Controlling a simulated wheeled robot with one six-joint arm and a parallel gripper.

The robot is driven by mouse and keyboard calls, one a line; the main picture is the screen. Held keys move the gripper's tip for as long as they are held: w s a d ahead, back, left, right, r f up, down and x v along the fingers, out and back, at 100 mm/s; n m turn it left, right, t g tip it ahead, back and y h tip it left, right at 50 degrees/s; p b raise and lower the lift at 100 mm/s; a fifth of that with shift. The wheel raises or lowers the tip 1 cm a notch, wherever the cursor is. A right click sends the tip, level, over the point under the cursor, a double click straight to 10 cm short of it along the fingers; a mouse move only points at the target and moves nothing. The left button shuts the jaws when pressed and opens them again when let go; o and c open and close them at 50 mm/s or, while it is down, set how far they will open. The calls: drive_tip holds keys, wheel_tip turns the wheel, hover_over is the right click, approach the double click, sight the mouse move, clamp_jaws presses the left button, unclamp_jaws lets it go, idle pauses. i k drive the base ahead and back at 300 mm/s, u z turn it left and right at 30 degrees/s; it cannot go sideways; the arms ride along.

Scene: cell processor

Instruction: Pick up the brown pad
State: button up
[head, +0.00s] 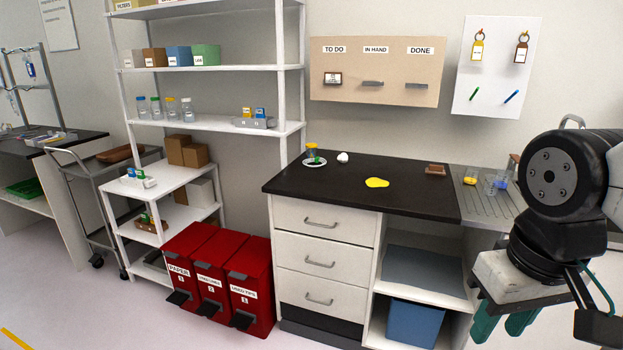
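A small brown pad (435,170) lies flat near the back right of the black worktop (330,188), close to the metal drainer. Nothing touches it. My gripper (545,326) is at the lower right of the head view, in front of the counter and well apart from the pad. Its teal-tipped fingers stand apart and nothing shows between them.
A yellow spill (376,183), a white plate (314,163) with small items and a white crumpled thing (343,157) are on the worktop. A yellow-banded jar (470,177) stands on the drainer (481,207). Red bins (250,285) stand left of the drawers. The floor ahead is clear.

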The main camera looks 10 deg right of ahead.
sight(432, 169)
drive_tip(key=z, duration=0.35)
drive_tip(key=i, duration=2.2)
drive_tip(key=z, duration=0.55)
